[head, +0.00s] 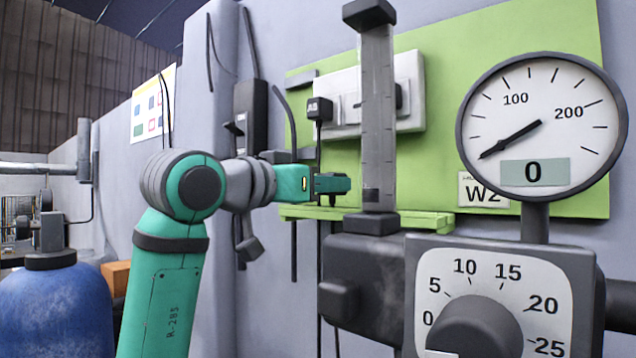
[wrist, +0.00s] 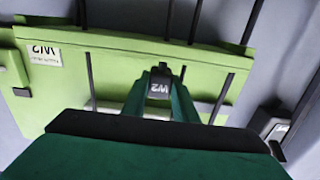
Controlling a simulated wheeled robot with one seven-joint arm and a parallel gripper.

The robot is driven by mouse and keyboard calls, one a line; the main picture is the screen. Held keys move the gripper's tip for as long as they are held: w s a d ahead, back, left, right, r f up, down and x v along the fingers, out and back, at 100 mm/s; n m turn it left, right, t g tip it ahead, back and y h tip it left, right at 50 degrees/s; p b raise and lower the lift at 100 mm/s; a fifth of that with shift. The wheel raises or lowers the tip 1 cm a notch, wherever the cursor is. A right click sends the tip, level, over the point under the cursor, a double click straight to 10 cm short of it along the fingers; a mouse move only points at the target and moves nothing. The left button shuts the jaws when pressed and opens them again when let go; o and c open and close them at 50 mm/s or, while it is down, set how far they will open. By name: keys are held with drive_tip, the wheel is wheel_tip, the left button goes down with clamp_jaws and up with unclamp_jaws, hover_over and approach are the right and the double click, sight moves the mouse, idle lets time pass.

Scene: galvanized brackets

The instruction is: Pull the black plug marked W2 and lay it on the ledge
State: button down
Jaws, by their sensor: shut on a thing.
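My gripper (head: 332,184) is shut on the black plug marked W2 (wrist: 160,88), which shows between the fingers in the wrist view. In the head view the fingers hide most of the plug. The gripper is held a little above the left end of the green ledge (head: 430,222) and below the white socket panel (head: 408,70). The plug appears clear of the panel. I cannot tell whether it touches the ledge.
Another black plug (head: 319,108) with a hanging cable is at the panel's left side. An upright clear tube (head: 377,130) stands before the panel and ledge. A round gauge (head: 540,125) and a dial box (head: 495,300) fill the right. A blue tank (head: 55,310) stands lower left.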

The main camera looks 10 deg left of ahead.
drive_tip(key=shift+w+d+f, duration=0.15)
drive_tip(key=shift+w+d, duration=0.15)
drive_tip(key=shift+w, duration=0.2)
drive_tip(key=shift+w+d+f, duration=0.15)
drive_tip(key=shift+w+d, duration=0.1)
drive_tip(key=shift+w, duration=0.25)
drive_tip(key=shift+a+f, duration=0.1)
drive_tip(key=shift+f, duration=0.55)
drive_tip(key=c, duration=0.5)
unclamp_jaws()
drive_tip(key=shift+c, duration=0.2)
drive_tip(key=v, duration=1.1)
drive_tip(key=shift+r, duration=0.25)
idle(1.1)
